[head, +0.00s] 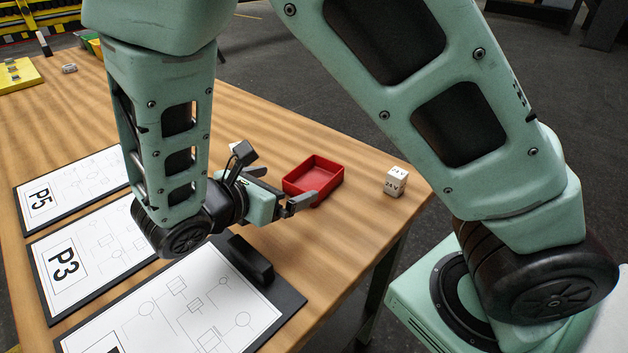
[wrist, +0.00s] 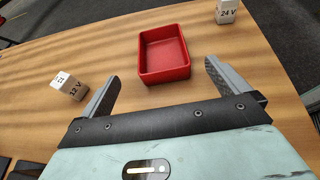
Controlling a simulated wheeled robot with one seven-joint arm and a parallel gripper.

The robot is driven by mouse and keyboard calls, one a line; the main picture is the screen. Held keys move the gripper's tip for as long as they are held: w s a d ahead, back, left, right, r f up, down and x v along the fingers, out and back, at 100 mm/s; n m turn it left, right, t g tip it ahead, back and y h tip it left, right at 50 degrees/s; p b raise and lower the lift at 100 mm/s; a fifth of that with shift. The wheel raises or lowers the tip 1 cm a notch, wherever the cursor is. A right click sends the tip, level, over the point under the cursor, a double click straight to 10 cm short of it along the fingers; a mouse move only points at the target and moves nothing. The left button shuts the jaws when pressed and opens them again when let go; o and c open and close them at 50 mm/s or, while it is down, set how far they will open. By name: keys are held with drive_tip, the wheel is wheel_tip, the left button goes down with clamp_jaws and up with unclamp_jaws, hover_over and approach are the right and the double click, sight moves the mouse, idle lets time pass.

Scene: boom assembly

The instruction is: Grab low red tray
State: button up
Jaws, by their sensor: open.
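The low red tray (head: 316,178) is a shallow, open-topped red box lying on the wooden table, and it looks empty. In the wrist view the red tray (wrist: 164,54) sits just beyond the fingertips, roughly centred between them. My gripper (head: 300,202) is at the tray's near side in the head view. Its fingers are spread open with nothing between them, and the wrist view shows my gripper (wrist: 163,70) with a wide gap. One finger appears close to the tray's near side in the head view; I cannot tell whether it touches.
A white 24 V block (head: 396,181) stands near the table's right corner. A 12 V block (wrist: 68,86) lies left of my gripper. Clipboards with P5 (head: 70,185) and P3 (head: 90,255) sheets cover the table's left front. Bare wood (head: 262,115) lies behind the tray.

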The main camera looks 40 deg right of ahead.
sight(312, 187)
drive_tip(key=x, duration=1)
drive_tip(key=shift+s+f, duration=0.15)
drive_tip(key=shift+f, duration=0.15)
drive_tip(key=c, duration=1.1)
